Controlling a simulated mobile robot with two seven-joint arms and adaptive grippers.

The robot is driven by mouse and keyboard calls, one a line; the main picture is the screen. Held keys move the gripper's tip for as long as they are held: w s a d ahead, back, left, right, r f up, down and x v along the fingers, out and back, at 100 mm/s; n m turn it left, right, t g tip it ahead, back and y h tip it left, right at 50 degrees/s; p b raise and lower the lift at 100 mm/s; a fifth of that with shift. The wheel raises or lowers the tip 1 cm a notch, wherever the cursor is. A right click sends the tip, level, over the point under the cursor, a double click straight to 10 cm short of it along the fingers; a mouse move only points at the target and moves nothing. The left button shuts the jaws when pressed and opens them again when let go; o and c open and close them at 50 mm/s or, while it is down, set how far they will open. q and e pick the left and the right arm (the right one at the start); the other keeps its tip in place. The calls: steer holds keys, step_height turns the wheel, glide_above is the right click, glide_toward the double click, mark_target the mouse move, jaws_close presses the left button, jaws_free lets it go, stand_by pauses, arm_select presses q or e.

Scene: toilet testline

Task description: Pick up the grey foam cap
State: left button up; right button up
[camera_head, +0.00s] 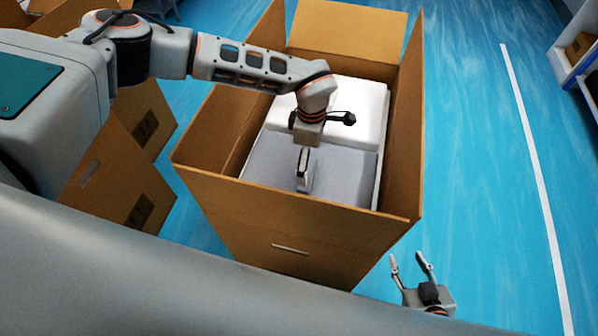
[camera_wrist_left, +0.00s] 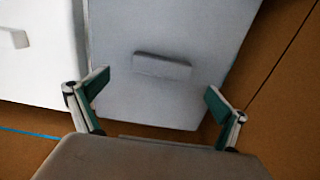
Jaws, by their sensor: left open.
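The grey foam cap (camera_head: 342,167) lies inside an open cardboard box, at the near end of a white object. In the left wrist view, the cap (camera_wrist_left: 165,105) is a flat pale grey panel with a raised bar (camera_wrist_left: 162,66) across its middle. My left gripper (camera_head: 304,172) points down into the box over the cap, and its fingers hide part of it. In the left wrist view, its fingertips (camera_wrist_left: 157,82) are spread wide with nothing between them, on either side of the bar. My right gripper (camera_head: 409,262) is open and empty outside the box, at the lower right.
The cardboard box (camera_head: 290,222) has upright flaps around the cap. The white object (camera_head: 358,105) fills its far part. More cardboard (camera_head: 110,185) stands at left. The blue floor (camera_head: 480,170) to the right is clear, with a shelf (camera_head: 575,62) at the far right.

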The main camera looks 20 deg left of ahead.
arm_select(q)
steer(key=shift+w+a, duration=0.1)
steer(key=shift+f, duration=0.15)
steer(key=f, duration=0.7)
steer(key=shift+s+f+p, duration=0.15)
steer(key=shift+s+p, duration=0.15)
steer(key=shift+s, duration=0.05)
steer(key=c, duration=1.6)
